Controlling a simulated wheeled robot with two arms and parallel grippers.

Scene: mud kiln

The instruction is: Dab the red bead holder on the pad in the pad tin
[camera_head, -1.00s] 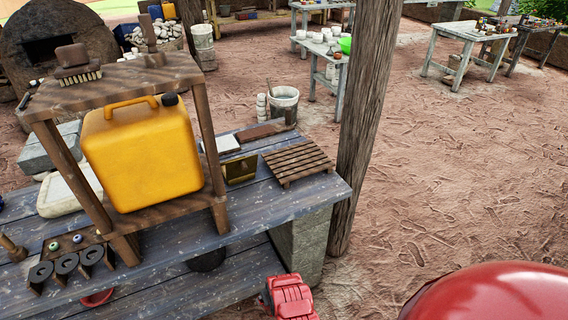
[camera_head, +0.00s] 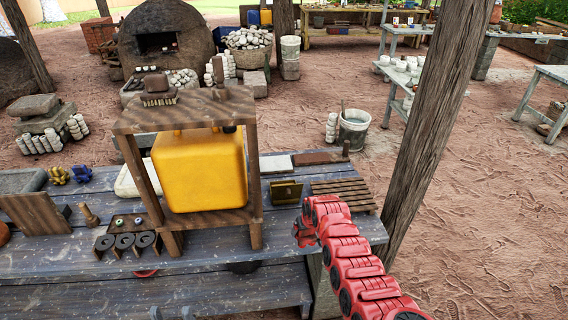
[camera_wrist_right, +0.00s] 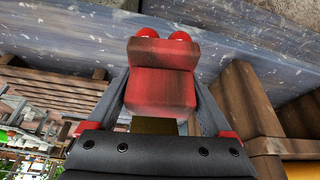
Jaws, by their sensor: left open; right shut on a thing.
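The red bead holder (camera_wrist_right: 160,82) is a reddish wooden block with two red beads at its far end. In the right wrist view my right gripper (camera_wrist_right: 163,104) is shut on it, over the table. In the head view my red right arm reaches in from the lower right, its end near the table's front right; I cannot make out the holder there. The pad tin (camera_head: 286,191) is a small brass box left of the slatted rack, beyond the arm's end; its pad is not clear.
A wooden stand (camera_head: 185,117) with a yellow jerrycan (camera_head: 199,170) stands left of the tin. A slatted rack (camera_head: 342,194) lies to its right. A post (camera_head: 430,130) rises beyond the table's right end.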

